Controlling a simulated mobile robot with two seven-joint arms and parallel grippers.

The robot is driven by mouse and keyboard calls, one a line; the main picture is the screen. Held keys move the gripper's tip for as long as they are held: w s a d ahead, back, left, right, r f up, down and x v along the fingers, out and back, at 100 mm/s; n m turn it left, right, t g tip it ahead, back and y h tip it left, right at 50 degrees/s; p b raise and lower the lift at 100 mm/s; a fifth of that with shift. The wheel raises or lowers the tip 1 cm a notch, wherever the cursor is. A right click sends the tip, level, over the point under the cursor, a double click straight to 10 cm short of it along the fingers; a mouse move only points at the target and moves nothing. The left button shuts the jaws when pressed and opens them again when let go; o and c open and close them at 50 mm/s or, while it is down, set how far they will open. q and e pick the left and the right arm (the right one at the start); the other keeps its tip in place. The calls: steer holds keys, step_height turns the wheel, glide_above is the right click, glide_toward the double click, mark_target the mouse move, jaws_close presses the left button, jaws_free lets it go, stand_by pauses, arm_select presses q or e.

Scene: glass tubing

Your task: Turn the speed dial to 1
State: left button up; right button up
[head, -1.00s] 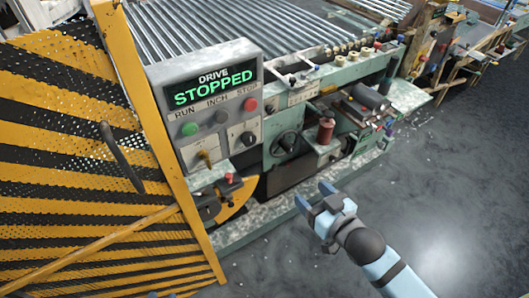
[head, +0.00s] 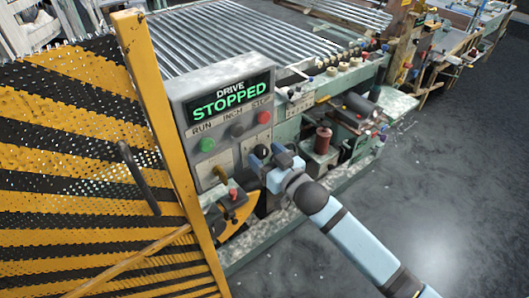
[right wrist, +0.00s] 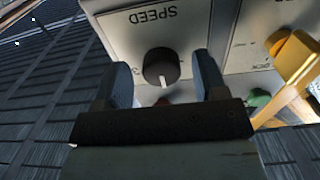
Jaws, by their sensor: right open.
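The speed dial (right wrist: 160,67) is a round black knob on a pale plate marked SPEED, which appears upside down in the right wrist view. Its white pointer line points down in that picture, away from the word. A 3 shows left of the dial; any other numbers are hidden. My right gripper (head: 270,158) is open at the control box in the head view. In the wrist view, its two blue fingers stand left and right of the dial, with visible gaps. In the head view the gripper largely covers the dial. My left gripper is out of view.
The control box (head: 178,88) has a green-lit display (head: 230,98) reading DRIVE STOPPED. A striped yellow-black guard (head: 75,170) stands left. Open floor (head: 440,190) lies right.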

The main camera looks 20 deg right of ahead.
steer(key=shift+w+a, duration=0.2)
steer(key=shift+w, duration=0.15)
steer(key=c, duration=0.9)
